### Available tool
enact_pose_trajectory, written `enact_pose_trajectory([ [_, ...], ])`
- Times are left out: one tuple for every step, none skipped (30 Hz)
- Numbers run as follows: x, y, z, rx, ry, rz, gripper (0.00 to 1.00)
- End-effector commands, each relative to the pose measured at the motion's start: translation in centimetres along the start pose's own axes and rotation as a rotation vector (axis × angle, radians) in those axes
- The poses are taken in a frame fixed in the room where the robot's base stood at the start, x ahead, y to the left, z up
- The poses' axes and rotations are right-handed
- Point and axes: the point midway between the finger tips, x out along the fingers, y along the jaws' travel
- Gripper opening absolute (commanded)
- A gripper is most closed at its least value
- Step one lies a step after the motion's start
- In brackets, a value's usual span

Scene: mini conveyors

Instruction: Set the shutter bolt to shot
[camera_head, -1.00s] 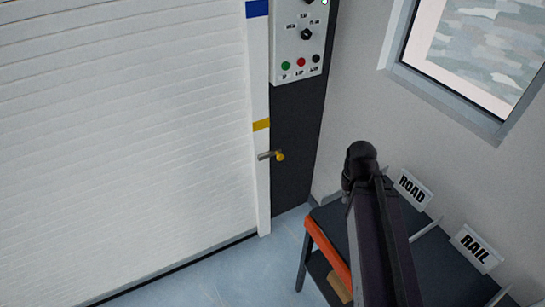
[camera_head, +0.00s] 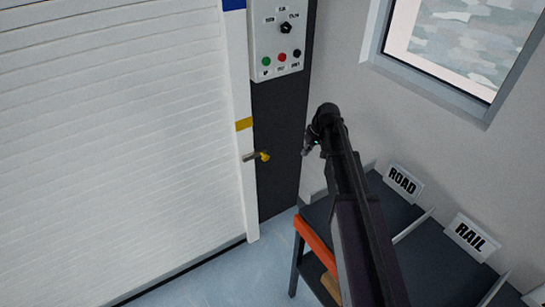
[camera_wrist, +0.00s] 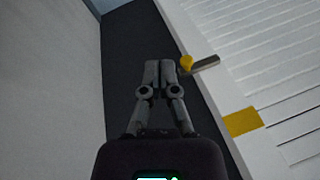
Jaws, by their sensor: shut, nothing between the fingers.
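The shutter bolt is a short metal bar (camera_head: 250,157) with a yellow knob (camera_head: 264,156), low on the white frame post beside the shutter (camera_head: 120,140). In the wrist view the yellow knob (camera_wrist: 186,63) and grey bar (camera_wrist: 205,63) lie just right of my fingertips. My gripper (camera_wrist: 159,66) is shut and empty, its fingers together, pointing toward the dark panel. I cannot tell from the wrist view how deep the gap to the knob is. In the head view my gripper (camera_head: 308,147) is small, partly hidden by my arm, right of the knob and apart from it.
A control box (camera_head: 279,40) with a selector knob and coloured buttons hangs above the bolt on the dark panel (camera_head: 275,120). A yellow band (camera_head: 244,124) marks the post. A dark table with ROAD (camera_head: 402,181) and RAIL (camera_head: 470,237) signs stands at right, under a window.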

Motion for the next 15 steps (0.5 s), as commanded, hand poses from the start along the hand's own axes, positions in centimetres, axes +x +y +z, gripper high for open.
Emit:
enact_pose_trajectory([
  [1.1,0.5,-2.4,-0.022,0.014,-0.018,0.00],
  [1.4,0.6,-3.4,-0.036,0.022,-0.029,0.00],
  [1.9,0.7,-4.7,-0.054,0.033,-0.044,0.00],
  [2.1,0.7,-5.6,-0.067,0.041,-0.055,0.00],
  [2.4,0.8,-6.5,-0.080,0.048,-0.064,0.00],
  [2.8,0.8,-7.6,-0.096,0.059,-0.077,0.00],
  [3.0,0.8,-8.3,-0.107,0.066,-0.085,0.00],
  [3.2,0.9,-9.1,-0.118,0.074,-0.094,0.00],
  [3.5,0.9,-9.9,-0.130,0.083,-0.104,0.00],
  [3.6,0.9,-10.5,-0.139,0.089,-0.110,0.00],
  [3.8,0.9,-11.0,-0.148,0.095,-0.116,0.00],
  [4.0,0.9,-11.6,-0.156,0.101,-0.124,0.00],
  [4.0,0.9,-12.0,-0.162,0.105,-0.128,0.00],
  [4.1,0.9,-12.3,-0.167,0.108,-0.131,0.00],
  [4.2,0.9,-12.6,-0.173,0.112,-0.136,0.00],
])
